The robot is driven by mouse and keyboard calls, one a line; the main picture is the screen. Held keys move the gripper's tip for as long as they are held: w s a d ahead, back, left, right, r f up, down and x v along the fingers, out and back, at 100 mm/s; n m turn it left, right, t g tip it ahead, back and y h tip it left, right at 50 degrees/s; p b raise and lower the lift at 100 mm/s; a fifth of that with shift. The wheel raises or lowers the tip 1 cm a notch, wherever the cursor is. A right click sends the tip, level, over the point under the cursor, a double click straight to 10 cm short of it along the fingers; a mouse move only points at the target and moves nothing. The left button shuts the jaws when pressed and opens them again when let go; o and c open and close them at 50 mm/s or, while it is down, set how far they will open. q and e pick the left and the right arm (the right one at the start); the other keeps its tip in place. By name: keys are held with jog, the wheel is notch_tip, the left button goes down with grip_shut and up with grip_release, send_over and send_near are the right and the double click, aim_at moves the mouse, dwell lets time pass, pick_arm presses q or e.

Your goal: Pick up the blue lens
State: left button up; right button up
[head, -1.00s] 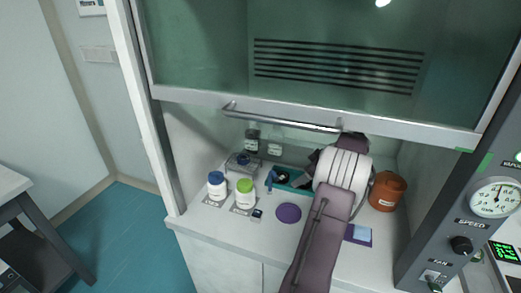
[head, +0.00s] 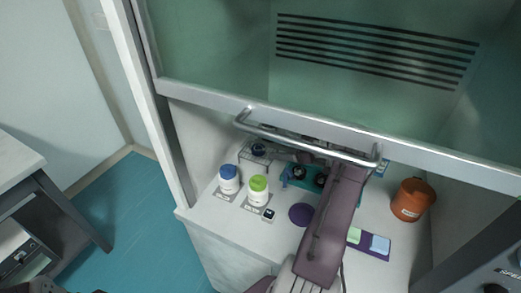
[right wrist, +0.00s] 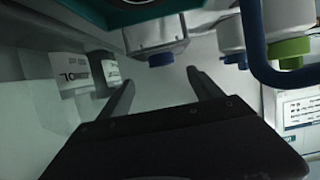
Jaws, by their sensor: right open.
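The blue lens (head: 258,149) is a small dark-blue round piece on a small clear stand at the back left of the hood's worktop. In the right wrist view it appears as a short blue cylinder (right wrist: 161,59), just beyond my fingertips and roughly centred between them. My right gripper (right wrist: 161,78) is open, with nothing between its fingers. In the head view my right arm reaches up from the bottom, and the hood's sash handle partly hides its gripper near the lens.
The sash handle (head: 310,138) crosses above my arm. A blue-capped bottle (head: 228,180) and a green-capped bottle (head: 258,192) stand in front of the lens. A teal holder (head: 301,184), a purple disc (head: 301,214) and an orange pot (head: 411,200) are farther right.

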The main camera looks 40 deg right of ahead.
aim_at(261, 148)
jog(key=x, duration=0.3)
jog(key=shift+p, duration=0.3)
jog(key=shift+d+f, duration=0.1)
jog(key=shift+w+a, duration=0.25)
jog(key=p+x, duration=0.1)
jog(key=x, duration=0.3)
jog(key=shift+a, duration=0.3)
jog(key=shift+w+f, duration=0.15)
jog(key=shift+w, duration=0.05)
jog(key=shift+s, duration=0.1)
jog(key=shift+c, duration=0.3)
